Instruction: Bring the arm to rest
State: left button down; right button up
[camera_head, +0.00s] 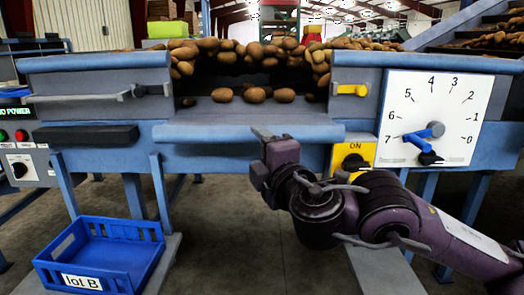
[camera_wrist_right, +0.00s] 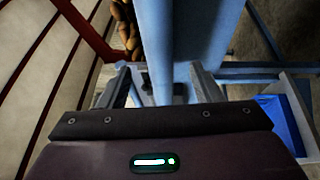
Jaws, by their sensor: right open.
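My right gripper (camera_head: 266,136) is raised in front of the blue front lip (camera_head: 210,131) of the potato grader, near the middle of the picture. Its purple arm comes in from the lower right. In the right wrist view my right gripper (camera_wrist_right: 160,78) has its two dark fingers apart, with nothing held. A blue beam (camera_wrist_right: 185,35) of the grader runs between and beyond the fingers there; I cannot tell whether they touch it. My left gripper is not in view.
Several potatoes (camera_head: 255,95) lie on the tray behind the lip. A dial panel (camera_head: 430,115) and a yellow ON switch (camera_head: 352,158) sit right, close to my arm. A blue crate (camera_head: 103,252) marked "lot B" stands on a low board at lower left.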

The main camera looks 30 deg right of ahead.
jog(key=shift+s, duration=0.3)
dwell(0.4)
